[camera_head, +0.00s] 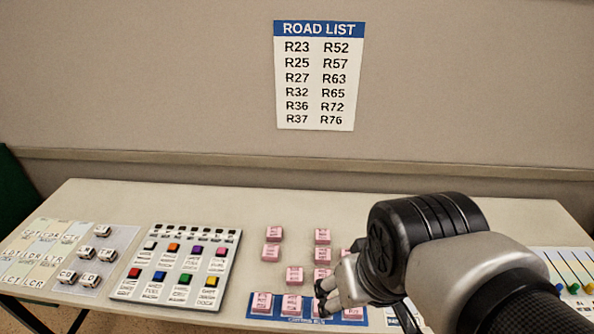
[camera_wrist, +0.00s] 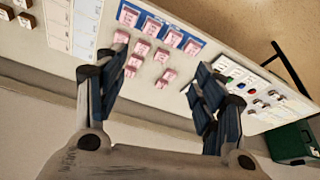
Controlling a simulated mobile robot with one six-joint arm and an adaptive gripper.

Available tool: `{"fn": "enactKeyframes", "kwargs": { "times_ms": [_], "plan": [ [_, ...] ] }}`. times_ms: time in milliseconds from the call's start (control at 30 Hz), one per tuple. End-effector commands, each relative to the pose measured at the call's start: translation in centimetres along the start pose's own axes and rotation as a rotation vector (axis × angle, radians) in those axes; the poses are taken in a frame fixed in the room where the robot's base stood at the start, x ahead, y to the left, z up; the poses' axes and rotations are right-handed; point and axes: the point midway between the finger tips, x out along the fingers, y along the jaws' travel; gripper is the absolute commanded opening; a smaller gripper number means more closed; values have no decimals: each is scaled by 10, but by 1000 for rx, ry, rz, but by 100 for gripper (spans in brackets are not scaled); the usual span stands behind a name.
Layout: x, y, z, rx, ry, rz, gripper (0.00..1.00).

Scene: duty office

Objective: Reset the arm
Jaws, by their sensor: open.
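My arm reaches in from the right in the camera_head view, over the front of the table (camera_head: 255,213). My gripper (camera_head: 322,292) is partly hidden there by my own wrist. In the camera_wrist view my gripper (camera_wrist: 157,75) shows two dark fingers spread apart, with nothing held between them. Several pink blocks (camera_head: 273,233) with printed labels lie beneath and beyond the fingers, some loose and some on a blue strip (camera_head: 275,321). The pink blocks also show between and past the fingers in the camera_wrist view (camera_wrist: 142,47). The gap between fingertips and blocks is hard to judge.
A panel of coloured buttons (camera_head: 148,267) and a board with white labelled blocks (camera_head: 118,238) lie on the left. A panel with coloured sliders (camera_head: 557,264) is at the right. A ROAD LIST sign (camera_head: 319,75) hangs on the wall. The back strip of the table is clear.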

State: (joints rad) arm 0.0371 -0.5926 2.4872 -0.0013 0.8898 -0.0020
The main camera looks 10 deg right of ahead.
Motion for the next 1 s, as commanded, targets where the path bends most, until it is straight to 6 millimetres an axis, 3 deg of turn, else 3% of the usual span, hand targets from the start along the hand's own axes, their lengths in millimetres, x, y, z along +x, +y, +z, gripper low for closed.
{"fn": "enactKeyframes", "kwargs": {
  "times_ms": [100,233,1000],
  "plan": [
    [-12,-5,18,-21,37,-9,63],
    [-17,-7,27,-29,50,-12,63],
    [-12,-7,30,-30,50,-13,63]
  ]
}}
